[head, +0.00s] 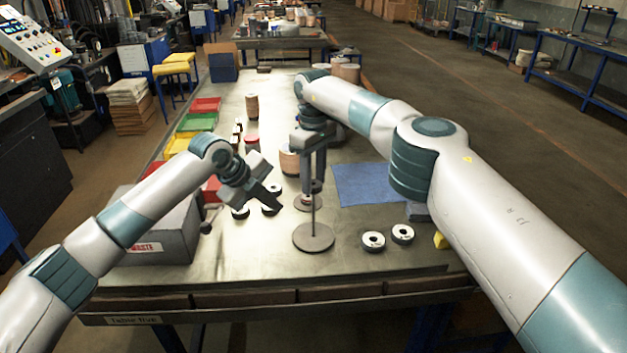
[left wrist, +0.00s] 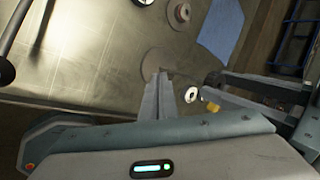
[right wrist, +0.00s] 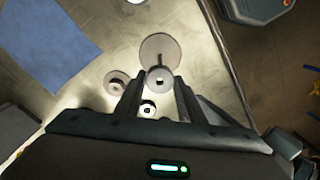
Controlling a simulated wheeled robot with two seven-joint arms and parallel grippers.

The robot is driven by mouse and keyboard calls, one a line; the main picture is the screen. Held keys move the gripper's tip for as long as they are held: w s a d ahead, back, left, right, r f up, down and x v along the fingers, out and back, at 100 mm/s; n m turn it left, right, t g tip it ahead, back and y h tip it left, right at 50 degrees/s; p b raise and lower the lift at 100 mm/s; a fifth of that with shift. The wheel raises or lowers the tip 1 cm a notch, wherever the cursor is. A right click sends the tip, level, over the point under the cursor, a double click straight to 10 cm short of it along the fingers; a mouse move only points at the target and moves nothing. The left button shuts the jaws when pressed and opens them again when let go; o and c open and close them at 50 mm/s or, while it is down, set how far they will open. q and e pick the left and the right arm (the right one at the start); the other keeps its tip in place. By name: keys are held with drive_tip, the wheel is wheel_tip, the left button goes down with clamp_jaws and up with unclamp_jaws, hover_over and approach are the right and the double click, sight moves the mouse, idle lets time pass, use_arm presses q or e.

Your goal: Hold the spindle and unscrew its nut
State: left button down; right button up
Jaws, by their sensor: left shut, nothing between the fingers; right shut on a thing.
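The spindle stands upright near the table's front middle, a thin rod on a flat round base (head: 313,237). Its base also shows in the left wrist view (left wrist: 157,62) and the right wrist view (right wrist: 160,47). My right gripper (head: 313,194) is above the base, at the upper part of the rod.
Other discs (head: 240,212) lie near my left gripper. A blue mat (head: 370,184) is at right, a grey waste box (head: 160,245) at left. Coloured bins (head: 199,123) line the left edge.

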drive_tip(key=shift+r+p, duration=0.3)
drive_tip(key=shift+r, duration=0.5)
